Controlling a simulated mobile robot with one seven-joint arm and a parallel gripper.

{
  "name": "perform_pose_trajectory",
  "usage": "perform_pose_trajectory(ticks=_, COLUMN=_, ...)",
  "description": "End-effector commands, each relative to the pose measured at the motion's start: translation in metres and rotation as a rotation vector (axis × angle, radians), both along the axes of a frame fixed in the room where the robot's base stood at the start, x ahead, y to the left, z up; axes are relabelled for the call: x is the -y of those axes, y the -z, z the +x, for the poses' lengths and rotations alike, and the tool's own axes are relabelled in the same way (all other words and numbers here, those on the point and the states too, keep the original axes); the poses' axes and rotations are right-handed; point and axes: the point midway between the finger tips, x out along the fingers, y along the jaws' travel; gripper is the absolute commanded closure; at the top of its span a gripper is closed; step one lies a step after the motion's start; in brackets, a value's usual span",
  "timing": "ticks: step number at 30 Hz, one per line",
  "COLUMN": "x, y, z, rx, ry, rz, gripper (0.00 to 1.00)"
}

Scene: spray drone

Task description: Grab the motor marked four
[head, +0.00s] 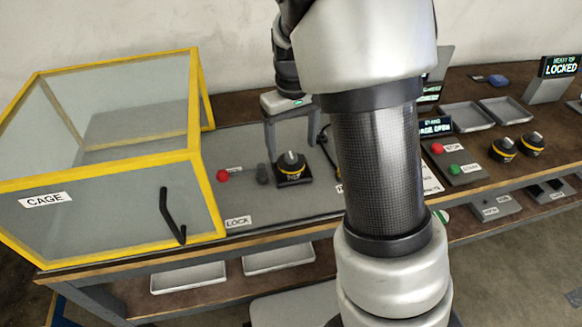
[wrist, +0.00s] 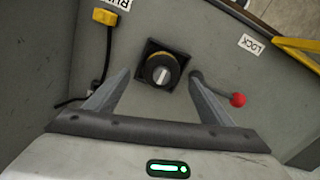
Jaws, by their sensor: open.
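A black motor (head: 291,168) with a yellow band and a silver shaft sits upright on a dark square mount on the grey plate. It also shows in the wrist view (wrist: 161,70), between and just beyond the fingertips. Its marking is too small to read. My gripper (head: 290,148) is open above the motor, pointing down, its fingers on either side; the wrist view shows the gripper (wrist: 160,78) empty. Two similar motors, a left one (head: 503,150) and a right one (head: 533,146), stand on the bench at right, their marks unreadable.
A yellow-framed cage (head: 110,163) with a black handle stands left of the mount. A lever with a red knob (wrist: 238,100) lies close beside the motor. A yellow plug (wrist: 104,16) with a black cable is on the other side. Grey trays (head: 466,116) sit at back right.

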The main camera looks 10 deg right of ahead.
Motion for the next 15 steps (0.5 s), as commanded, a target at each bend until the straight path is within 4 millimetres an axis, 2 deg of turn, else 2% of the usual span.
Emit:
perform_pose_trajectory(ticks=5, x=-0.001, y=0.013, z=-0.001, rx=-0.003, ry=0.000, rz=0.000, gripper=0.24)
perform_pose_trajectory(ticks=12, x=-0.003, y=0.048, z=-0.002, rx=-0.003, ry=0.001, rz=-0.001, gripper=0.24)
perform_pose_trajectory(ticks=15, x=-0.003, y=0.053, z=-0.001, rx=-0.001, ry=0.000, rz=0.000, gripper=0.24)
